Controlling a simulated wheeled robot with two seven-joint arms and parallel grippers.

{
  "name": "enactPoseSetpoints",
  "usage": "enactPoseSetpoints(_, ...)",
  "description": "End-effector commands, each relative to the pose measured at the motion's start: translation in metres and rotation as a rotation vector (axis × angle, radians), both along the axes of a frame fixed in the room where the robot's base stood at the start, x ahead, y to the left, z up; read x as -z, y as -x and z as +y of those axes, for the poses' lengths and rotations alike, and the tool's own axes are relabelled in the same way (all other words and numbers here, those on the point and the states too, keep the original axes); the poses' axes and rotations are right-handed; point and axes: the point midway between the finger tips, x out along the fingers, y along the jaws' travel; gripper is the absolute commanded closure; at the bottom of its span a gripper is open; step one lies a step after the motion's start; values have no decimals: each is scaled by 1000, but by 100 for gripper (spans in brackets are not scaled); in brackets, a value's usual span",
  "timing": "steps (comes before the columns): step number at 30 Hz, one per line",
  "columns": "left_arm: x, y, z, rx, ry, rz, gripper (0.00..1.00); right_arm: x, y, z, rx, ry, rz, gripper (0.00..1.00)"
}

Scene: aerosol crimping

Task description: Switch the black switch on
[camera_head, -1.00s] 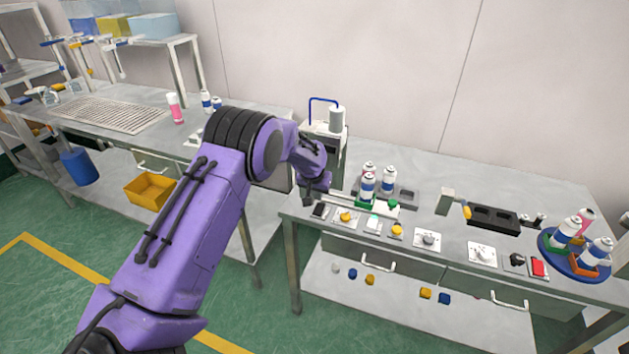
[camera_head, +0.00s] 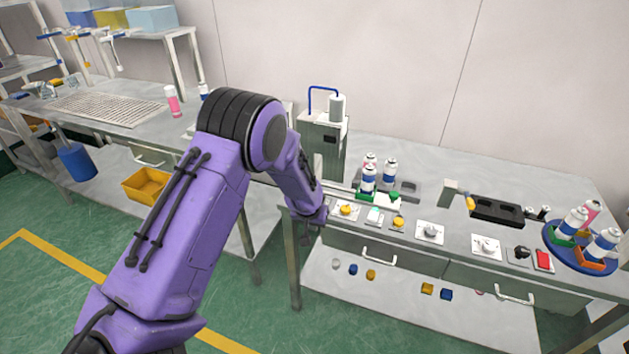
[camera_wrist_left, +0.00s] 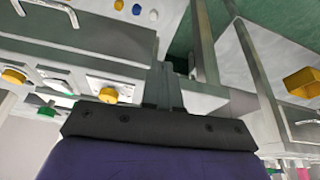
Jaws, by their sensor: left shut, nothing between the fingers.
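My left gripper (camera_head: 308,232) is at the left front corner of the right-hand table, with the wrist tilted down. In the left wrist view its fingers (camera_wrist_left: 163,86) are shut, with nothing between them, over the table's front edge. The small black switch at the left end of the control row is hidden behind my left wrist in the head view. I cannot make it out in the wrist view, nor whether the fingers touch it. A plate with a yellow knob (camera_head: 345,209) is just right of the gripper. My right gripper is not in view.
Control plates with knobs run along the front edge to a black knob (camera_head: 522,252) and a red switch (camera_head: 543,261). Spray cans (camera_head: 369,179) stand behind the row. A blue round tray (camera_head: 553,238) with cans is at the right. A drawer handle (camera_head: 379,257) sits below.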

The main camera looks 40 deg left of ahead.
Motion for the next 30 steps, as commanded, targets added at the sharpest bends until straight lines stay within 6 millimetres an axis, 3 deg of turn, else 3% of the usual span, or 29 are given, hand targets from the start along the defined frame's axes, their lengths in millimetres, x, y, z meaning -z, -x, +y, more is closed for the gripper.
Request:
enactPoseSetpoints(1,59,43,-15,-33,3,29,100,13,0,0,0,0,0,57)
enactPoseSetpoints(3,116,108,-33,-89,-6,35,100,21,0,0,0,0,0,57)
enactPoseSetpoints(5,148,166,-45,-133,-20,38,100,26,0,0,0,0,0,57)
enactPoseSetpoints(6,161,202,-51,-160,-32,36,100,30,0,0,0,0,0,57)
enactPoseSetpoints(9,174,279,-60,-215,-63,38,100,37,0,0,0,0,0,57)
enactPoseSetpoints(12,169,327,-63,-248,-88,34,100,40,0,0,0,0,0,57)
enactPoseSetpoints(16,162,351,-63,-267,-104,29,100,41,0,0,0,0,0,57)
enactPoseSetpoints(30,161,351,-62,-271,-106,23,100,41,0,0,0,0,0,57)
